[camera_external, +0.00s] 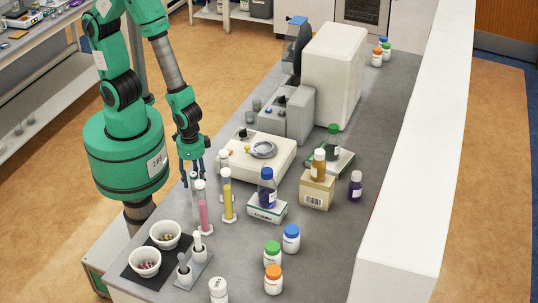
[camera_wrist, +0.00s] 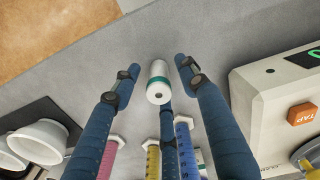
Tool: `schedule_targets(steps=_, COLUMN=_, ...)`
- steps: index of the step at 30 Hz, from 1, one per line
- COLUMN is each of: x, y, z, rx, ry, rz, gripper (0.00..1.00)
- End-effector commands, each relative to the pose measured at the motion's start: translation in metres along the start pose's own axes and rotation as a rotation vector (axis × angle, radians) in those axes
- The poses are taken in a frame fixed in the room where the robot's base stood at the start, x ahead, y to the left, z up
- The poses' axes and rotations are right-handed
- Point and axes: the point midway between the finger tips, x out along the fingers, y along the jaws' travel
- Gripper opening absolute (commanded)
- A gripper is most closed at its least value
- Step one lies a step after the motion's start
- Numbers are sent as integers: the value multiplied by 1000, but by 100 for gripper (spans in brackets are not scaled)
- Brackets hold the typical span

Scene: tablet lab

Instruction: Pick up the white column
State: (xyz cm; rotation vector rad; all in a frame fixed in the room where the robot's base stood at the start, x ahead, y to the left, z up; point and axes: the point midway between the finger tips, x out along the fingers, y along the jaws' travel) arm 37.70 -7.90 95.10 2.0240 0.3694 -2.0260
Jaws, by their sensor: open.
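The white column (camera_wrist: 158,78) is a short white cylinder with a green band and a small dark hole in its near end. In the wrist view it is on the grey bench top, with its near end facing my camera. My gripper (camera_wrist: 158,76) is open, with dark blue fingers. One finger is on each side of the column with a visible gap, and a third finger is below it in the picture. In the external view my gripper (camera_external: 192,181) points down over the left edge of the bench. I cannot tell for certain which item there is the column.
A pink cylinder (camera_external: 203,212) and a yellow cylinder (camera_external: 227,200) stand close to my gripper. A white hotplate-like device (camera_external: 276,158) is to the right. White bowls (camera_external: 145,262) on a black mat are nearer the front. Several bottles stand farther right.

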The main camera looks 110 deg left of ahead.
Motion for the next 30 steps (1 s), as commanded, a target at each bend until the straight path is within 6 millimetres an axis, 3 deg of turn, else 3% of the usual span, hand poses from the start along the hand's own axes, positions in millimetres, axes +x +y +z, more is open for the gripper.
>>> schedule_targets(steps=5, x=11, y=0, z=0, rx=0, ry=1, rz=1, gripper=43)
schedule_targets(steps=21, x=11, y=0, z=0, rx=0, ry=1, rz=1, gripper=43)
schedule_targets(steps=28, x=11, y=0, z=0, rx=0, ry=1, rz=1, gripper=0)
schedule_targets(steps=30, x=11, y=0, z=0, rx=0, ry=1, rz=1, gripper=0)
